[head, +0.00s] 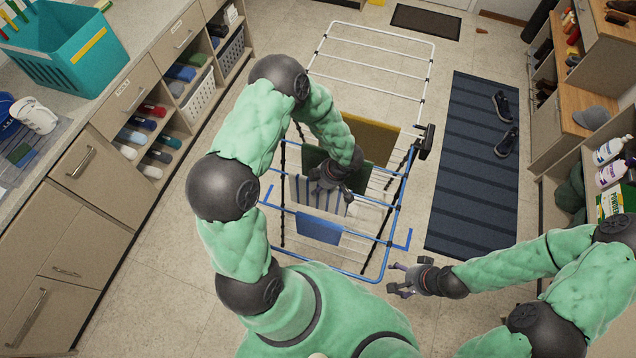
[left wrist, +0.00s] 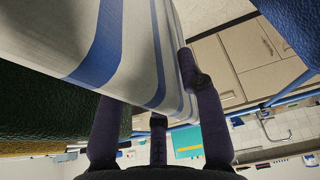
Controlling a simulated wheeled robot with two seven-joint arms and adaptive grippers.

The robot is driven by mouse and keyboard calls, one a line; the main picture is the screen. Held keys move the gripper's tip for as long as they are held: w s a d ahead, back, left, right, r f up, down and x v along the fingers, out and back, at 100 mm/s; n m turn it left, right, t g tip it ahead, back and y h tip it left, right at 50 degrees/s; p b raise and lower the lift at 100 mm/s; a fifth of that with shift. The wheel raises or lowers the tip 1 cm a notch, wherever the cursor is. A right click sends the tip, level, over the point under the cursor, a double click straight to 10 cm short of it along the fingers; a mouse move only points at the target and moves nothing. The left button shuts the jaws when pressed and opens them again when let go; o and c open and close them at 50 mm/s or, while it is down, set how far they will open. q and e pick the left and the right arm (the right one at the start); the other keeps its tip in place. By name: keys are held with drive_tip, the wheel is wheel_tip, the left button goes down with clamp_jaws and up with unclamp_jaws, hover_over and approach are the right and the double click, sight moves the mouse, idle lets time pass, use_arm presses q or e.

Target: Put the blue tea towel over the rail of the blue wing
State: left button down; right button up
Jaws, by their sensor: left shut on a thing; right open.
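The blue tea towel, white with blue stripes (head: 306,196), hangs below my left gripper (head: 328,182) over the drying rack. My left gripper is shut on it; in the left wrist view the striped cloth (left wrist: 135,55) runs between the dark fingers (left wrist: 158,130). The rack's blue wing (head: 345,272) is the near end, with blue rails. A plain blue cloth (head: 319,229) hangs on it, nearer than the striped towel. I cannot tell whether the striped towel touches a rail. My right gripper (head: 408,282) is open and empty, right of the wing.
A green cloth (head: 318,158) and a mustard cloth (head: 372,138) hang farther back on the rack. The white far wing (head: 370,58) is bare. Cabinets with a teal basket (head: 75,45) stand left. A dark striped mat (head: 470,165) with shoes and shelves lie right. Blue tape marks the floor.

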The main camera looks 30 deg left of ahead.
use_arm(q)
drive_tip(key=c, duration=0.7)
unclamp_jaws()
drive_tip(key=shift+c, duration=0.2)
drive_tip(key=v, duration=1.2)
drive_tip(key=shift+d, duration=0.1)
drive_tip(key=shift+f, duration=0.15)
